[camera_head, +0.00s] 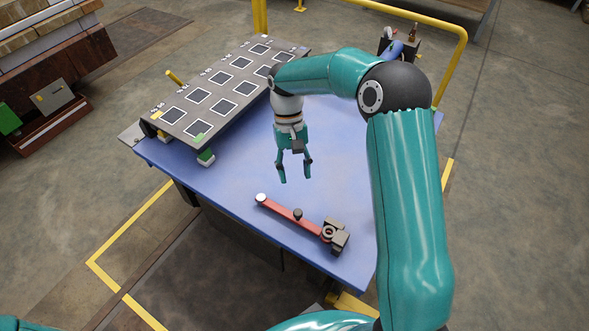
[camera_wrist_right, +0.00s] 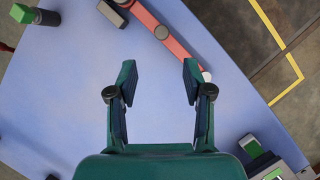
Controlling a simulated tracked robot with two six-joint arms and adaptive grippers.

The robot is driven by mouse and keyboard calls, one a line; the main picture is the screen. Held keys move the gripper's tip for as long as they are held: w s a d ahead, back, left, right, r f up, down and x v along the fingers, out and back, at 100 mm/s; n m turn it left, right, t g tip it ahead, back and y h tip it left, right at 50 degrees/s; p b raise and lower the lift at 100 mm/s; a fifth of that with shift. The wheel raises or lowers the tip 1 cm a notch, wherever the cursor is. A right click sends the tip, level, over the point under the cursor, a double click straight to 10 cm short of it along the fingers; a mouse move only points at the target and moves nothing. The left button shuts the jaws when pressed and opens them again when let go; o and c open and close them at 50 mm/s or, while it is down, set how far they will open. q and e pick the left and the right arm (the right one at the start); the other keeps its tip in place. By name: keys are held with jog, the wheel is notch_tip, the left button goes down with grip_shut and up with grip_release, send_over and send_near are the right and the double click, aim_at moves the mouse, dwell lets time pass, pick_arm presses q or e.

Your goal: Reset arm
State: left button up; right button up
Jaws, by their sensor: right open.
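My right gripper (camera_head: 295,180) is open and empty, pointing down above the blue table (camera_head: 220,180). In the right wrist view its two fingers (camera_wrist_right: 158,80) are spread apart with only blue table top between them. My right arm reaches in from the right side of the head view. My left gripper is not in view; only a bit of teal shows at the lower left corner of the head view.
A red bar tool (camera_head: 290,215) with a dark clamp-like end lies near the table's front edge, apart from the gripper. A dark rack with white-edged square pads (camera_head: 221,105) stands along the back left. A yellow rail (camera_head: 463,50) runs behind the table.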

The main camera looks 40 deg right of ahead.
jog(key=s+a+f+g, duration=0.1)
jog(key=s+a+f, duration=0.1)
jog(key=s+f, duration=0.1)
jog(key=s+a+f+g, duration=0.1)
jog(key=s+a+f, duration=0.1)
jog(key=s+f, duration=0.1)
jog(key=s+a+f+n+y, duration=0.1)
jog(key=s+a+f, duration=0.2)
jog(key=f, duration=0.1)
jog(key=shift+s+f+g, duration=0.25)
jog(key=shift+f+g, duration=0.1)
jog(key=shift+g, duration=0.05)
jog(key=s+a+f+t+y, duration=0.2)
jog(key=s+a+f+t, duration=0.1)
jog(key=s+a+f, duration=0.75)
jog(key=w+r+t+p, duration=0.2)
jog(key=r+p, duration=0.6)
jog(key=p, duration=0.1)
jog(key=w+d+r+n+t+p, duration=0.1)
jog(key=w+r+t+p, duration=0.1)
jog(key=r+p, duration=0.6)
jog(key=shift+r+t+h+p, duration=0.3)
jog(key=shift+r+p, duration=0.1)
jog(key=shift+r, duration=0.2)
